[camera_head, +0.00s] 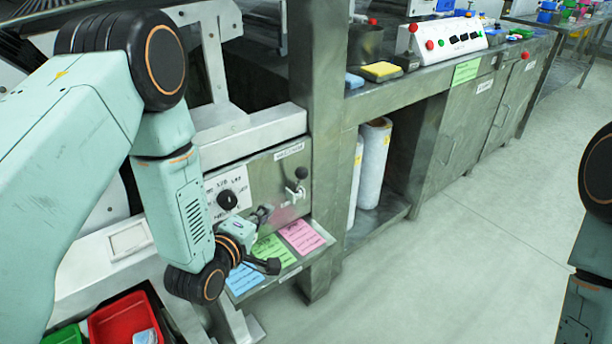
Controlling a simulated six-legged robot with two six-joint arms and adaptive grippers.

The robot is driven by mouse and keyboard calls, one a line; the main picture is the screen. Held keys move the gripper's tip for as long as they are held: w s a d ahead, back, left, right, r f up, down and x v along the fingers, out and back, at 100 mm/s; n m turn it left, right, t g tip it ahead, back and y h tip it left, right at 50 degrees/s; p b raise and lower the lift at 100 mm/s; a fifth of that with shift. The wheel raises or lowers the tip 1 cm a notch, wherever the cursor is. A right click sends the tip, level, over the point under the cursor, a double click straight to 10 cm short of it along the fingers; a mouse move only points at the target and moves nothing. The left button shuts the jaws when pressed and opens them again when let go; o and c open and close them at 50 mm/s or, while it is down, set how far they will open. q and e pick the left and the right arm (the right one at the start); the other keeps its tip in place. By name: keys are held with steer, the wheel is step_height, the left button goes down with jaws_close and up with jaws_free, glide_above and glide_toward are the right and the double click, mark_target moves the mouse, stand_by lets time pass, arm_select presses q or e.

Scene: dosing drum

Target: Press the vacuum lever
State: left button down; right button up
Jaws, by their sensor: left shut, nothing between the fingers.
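The vacuum lever (297,190) is a small metal lever on the grey panel (262,178), below a label that seems to read "vacuum". A black ball knob (301,173) sits at its top. My left gripper (264,214) is shut and empty in front of the panel, below and to the left of the lever. It appears apart from the lever. A black round dial (227,200) on a white label plate is left of the lever. Part of my right arm shows at the right edge, but its gripper is out of view.
Blue, green and pink note sheets (301,236) lie on a shelf below the panel. A metal post (314,130) stands just right of the panel. A red bin (122,318) and a green bin are at lower left. The floor to the right is clear.

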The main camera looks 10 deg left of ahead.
mark_target(300, 184)
arm_select(q)
steer(key=r+n+t, duration=0.1)
steer(key=n, duration=0.1)
steer(key=w+r+n, duration=0.1)
steer(key=r+n, duration=0.1)
steer(key=shift+w+d+r+t, duration=0.1)
steer(key=shift+d+r+t, duration=0.1)
steer(key=shift+t, duration=0.2)
arm_select(e)
steer(key=shift+d, duration=0.3)
steer(key=shift+a, duration=0.1)
arm_select(q)
steer(key=w+d+b, duration=0.1)
steer(key=w+b, duration=0.1)
steer(key=w, duration=0.7)
steer(key=shift+w+d+f+h+b, duration=0.3)
steer(key=shift+w+f+b, duration=0.05)
steer(key=shift+f+b, duration=0.1)
arm_select(e)
steer(key=shift+f, duration=1.4)
arm_select(q)
steer(key=shift+w+f, duration=0.1)
